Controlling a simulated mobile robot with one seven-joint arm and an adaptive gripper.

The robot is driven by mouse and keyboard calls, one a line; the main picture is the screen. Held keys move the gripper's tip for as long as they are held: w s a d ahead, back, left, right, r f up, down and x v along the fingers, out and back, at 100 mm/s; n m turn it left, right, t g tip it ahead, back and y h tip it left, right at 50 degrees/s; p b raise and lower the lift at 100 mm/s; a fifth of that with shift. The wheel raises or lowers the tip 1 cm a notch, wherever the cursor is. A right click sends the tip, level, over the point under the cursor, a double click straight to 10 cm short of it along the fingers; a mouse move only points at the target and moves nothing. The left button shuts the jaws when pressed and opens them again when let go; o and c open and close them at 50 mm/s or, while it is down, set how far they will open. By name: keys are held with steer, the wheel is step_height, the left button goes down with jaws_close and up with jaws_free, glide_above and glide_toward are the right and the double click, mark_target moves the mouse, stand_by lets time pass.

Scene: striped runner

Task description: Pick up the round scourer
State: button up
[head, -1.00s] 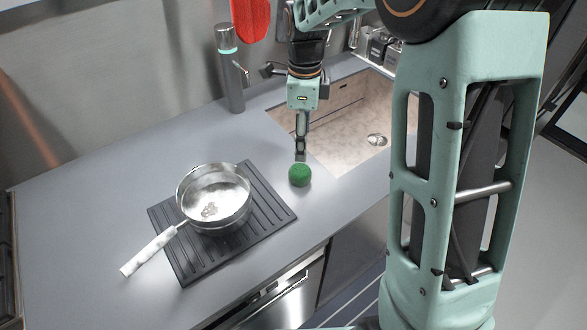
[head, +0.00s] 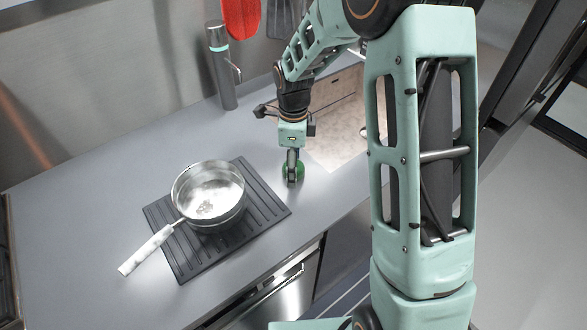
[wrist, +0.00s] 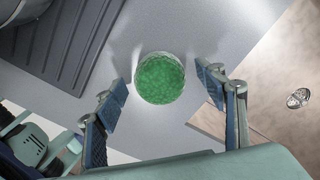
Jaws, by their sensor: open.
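The round scourer (wrist: 160,78) is a green ball-like pad on the grey counter between the ribbed mat and the sink. In the wrist view it shows whole, between and a little beyond my two open fingers. My gripper (wrist: 162,92) is open and empty, with one finger to each side of the scourer and a gap on both sides. In the head view my gripper (head: 292,178) points down at the scourer (head: 300,172) and hides much of it. How high the fingertips are above the counter is hard to tell.
A metal pan (head: 209,190) with a pale handle stands on a black ribbed mat (head: 262,228) to the left. The sink (head: 340,140) lies to the right, with its drain (wrist: 298,97) in the wrist view.

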steer(key=c, duration=1.2)
steer(key=shift+o, duration=0.2)
steer(key=shift+r, duration=0.45)
step_height(320, 180, up, 2)
steer(key=shift+w+r, duration=0.1)
steer(key=shift+r, duration=0.1)
steer(key=s+a+r+b, duration=0.1)
steer(key=s+r, duration=0.4)
steer(key=s, duration=0.2)
steer(key=s+r+b, duration=0.1)
steer(key=s+r, duration=0.3)
steer(key=s, duration=0.3)
steer(key=shift+a+r, duration=0.35)
steer(key=shift+a, duration=0.05)
